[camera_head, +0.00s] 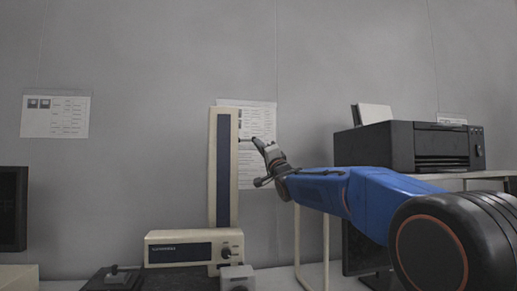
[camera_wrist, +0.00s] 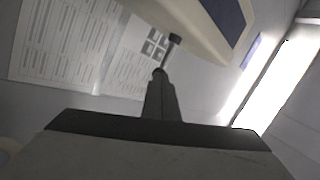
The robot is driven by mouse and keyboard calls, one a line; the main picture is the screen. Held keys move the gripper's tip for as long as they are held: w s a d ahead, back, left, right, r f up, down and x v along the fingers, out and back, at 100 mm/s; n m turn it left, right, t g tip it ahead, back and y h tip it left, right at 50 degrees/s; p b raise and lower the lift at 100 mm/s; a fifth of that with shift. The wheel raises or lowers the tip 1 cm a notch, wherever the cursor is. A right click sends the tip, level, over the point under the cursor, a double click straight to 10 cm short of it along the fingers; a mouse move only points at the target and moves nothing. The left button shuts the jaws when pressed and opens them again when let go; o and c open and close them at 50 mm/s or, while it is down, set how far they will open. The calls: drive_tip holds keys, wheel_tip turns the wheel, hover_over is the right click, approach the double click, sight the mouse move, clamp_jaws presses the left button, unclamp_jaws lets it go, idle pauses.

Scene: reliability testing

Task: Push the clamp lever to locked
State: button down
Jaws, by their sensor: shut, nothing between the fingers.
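A tall cream column (camera_head: 213,170) with a dark blue front panel stands upright on a cream instrument base. A short thin lever (camera_head: 246,140), seemingly the clamp lever, sticks out from the column's right side near its top. In the wrist view the lever (camera_wrist: 173,39) has a dark end and lies by the column's cream edge (camera_wrist: 190,25). My gripper (camera_head: 258,143) is just right of the lever, its fingers shut and empty. In the wrist view my fingertips (camera_wrist: 160,74) are close to the lever's lower end; I cannot tell whether they touch.
The cream instrument base (camera_head: 193,236) has a dark display and a knob. A black printer (camera_head: 405,146) stands on a shelf at right. Papers (camera_head: 55,116) hang on the grey wall. A dark monitor (camera_head: 12,208) is at far left. The space left of the column is clear.

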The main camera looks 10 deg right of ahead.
drive_tip(key=r+n+g+y, duration=0.1)
drive_tip(key=r+n, duration=0.1)
drive_tip(key=r+n+g+y, duration=0.1)
drive_tip(key=r+n, duration=0.1)
drive_tip(key=n, duration=0.1)
drive_tip(key=r+n+g+y, duration=0.1)
drive_tip(key=n, duration=0.2)
drive_tip(key=shift+a+r+g+y, duration=0.3)
drive_tip(key=shift+a+r+y, duration=0.1)
idle(0.4)
drive_tip(key=v, duration=0.7)
drive_tip(key=shift+s+f, duration=0.15)
drive_tip(key=shift+d, duration=0.2)
